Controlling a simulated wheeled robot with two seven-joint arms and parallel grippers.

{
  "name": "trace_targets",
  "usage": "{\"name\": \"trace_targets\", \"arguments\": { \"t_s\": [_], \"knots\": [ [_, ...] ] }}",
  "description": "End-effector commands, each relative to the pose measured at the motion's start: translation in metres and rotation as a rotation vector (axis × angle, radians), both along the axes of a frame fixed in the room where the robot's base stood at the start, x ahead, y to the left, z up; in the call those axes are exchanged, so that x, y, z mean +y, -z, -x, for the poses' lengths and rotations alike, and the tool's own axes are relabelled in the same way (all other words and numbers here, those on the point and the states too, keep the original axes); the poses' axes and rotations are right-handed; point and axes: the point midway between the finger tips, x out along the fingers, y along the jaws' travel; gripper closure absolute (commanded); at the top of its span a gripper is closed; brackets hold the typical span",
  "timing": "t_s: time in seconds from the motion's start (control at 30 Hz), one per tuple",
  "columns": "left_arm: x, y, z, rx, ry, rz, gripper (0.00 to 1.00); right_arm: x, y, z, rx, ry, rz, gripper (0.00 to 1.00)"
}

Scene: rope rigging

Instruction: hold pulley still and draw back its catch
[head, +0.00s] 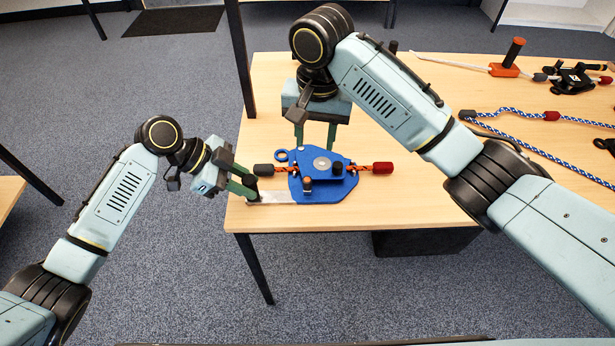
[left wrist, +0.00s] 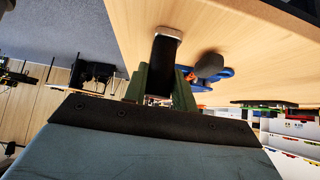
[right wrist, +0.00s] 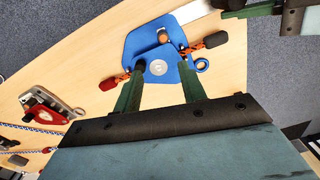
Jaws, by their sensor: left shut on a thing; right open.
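The blue pulley (head: 304,163) lies on the table, with an orange rope through it and a metal strip (head: 275,197) running out to the left. A black knob (right wrist: 140,65) and an orange-brown-topped post (right wrist: 163,33) stand on its body; I cannot tell which is the catch. My left gripper (head: 245,183) is shut on the far end of the strip, left of the pulley. My right gripper (right wrist: 161,68) is open above the pulley, one fingertip near the black knob. It hangs behind the pulley in the head view (head: 315,143). The fingers partly hide the blue plate.
The rope's black end (head: 263,169) lies close to my left gripper and its red end (head: 383,168) lies to the right. A blue-and-white rope (head: 510,110) and other rigging gear (head: 572,79) lie on the table's right side. The table's left edge is close.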

Motion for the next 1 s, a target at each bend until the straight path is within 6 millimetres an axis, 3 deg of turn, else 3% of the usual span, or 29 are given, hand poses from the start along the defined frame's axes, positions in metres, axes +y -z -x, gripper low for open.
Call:
{"name": "trace_targets", "arguments": {
  "t_s": [0.27, 0.8, 1.0],
  "knots": [
    [0.000, 0.000, 0.000, 0.000, 0.000, 0.000, 1.00, 0.015, 0.006, 0.010, 0.001, 0.076, 0.030, 0.59],
    [0.000, 0.000, 0.000, -0.001, 0.001, -0.001, 1.00, 0.014, 0.102, 0.010, 0.003, 0.078, 0.029, 0.59],
    [0.000, 0.000, 0.000, -0.001, 0.001, -0.001, 1.00, 0.014, 0.118, 0.010, 0.000, 0.077, 0.028, 0.59]
  ]
}}
